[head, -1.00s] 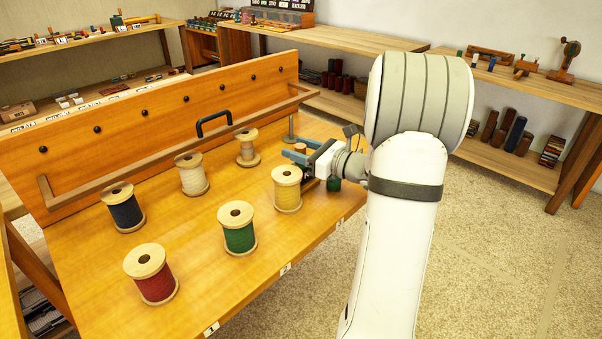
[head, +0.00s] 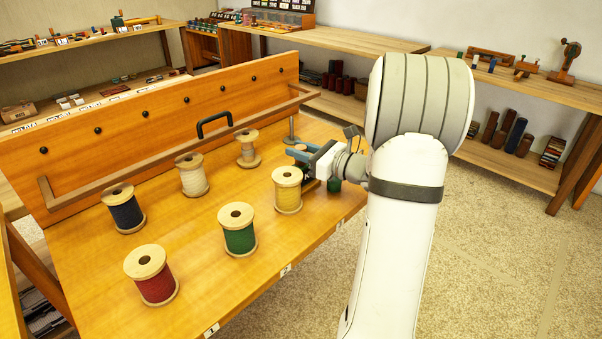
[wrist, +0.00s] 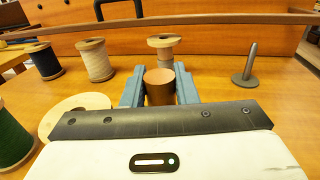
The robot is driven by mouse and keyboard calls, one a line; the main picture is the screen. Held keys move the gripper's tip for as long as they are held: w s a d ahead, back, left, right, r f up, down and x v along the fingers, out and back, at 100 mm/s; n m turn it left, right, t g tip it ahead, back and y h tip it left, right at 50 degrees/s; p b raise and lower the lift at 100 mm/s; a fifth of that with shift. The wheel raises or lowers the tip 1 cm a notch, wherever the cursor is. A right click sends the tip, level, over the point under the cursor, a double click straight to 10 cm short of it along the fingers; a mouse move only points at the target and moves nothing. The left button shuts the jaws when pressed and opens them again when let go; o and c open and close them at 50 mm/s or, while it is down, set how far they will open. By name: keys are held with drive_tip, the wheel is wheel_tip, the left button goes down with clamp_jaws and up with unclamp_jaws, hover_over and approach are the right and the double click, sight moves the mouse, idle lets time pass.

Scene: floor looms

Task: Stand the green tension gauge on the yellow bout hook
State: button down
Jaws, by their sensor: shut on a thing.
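My gripper (head: 298,153) is low over the right end of the wooden bench, its blue fingers shut on a short brown cylinder (wrist: 160,88) with a lighter tan top. The cylinder's lower part is hidden by the gripper in the wrist view. A small dark green object (head: 334,185) stands beneath my wrist near the bench's right edge; it is partly covered, and I cannot tell whether it is the tension gauge. I cannot make out a yellow bout hook. A yellow spool (head: 287,190) stands just left of my gripper.
Spools of red (head: 157,282), green (head: 239,236), navy (head: 125,212), cream (head: 193,178) and beige (head: 247,152) thread stand on the bench (head: 200,262). A grey peg on a round base (wrist: 250,68) stands beyond my gripper, to the right. A wooden rail and pegged board close the back.

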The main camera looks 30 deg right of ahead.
drive_tip(key=shift+r, duration=0.15)
wheel_tip(320, 180, up, 18)
drive_tip(key=p, duration=0.3)
idle(0.4)
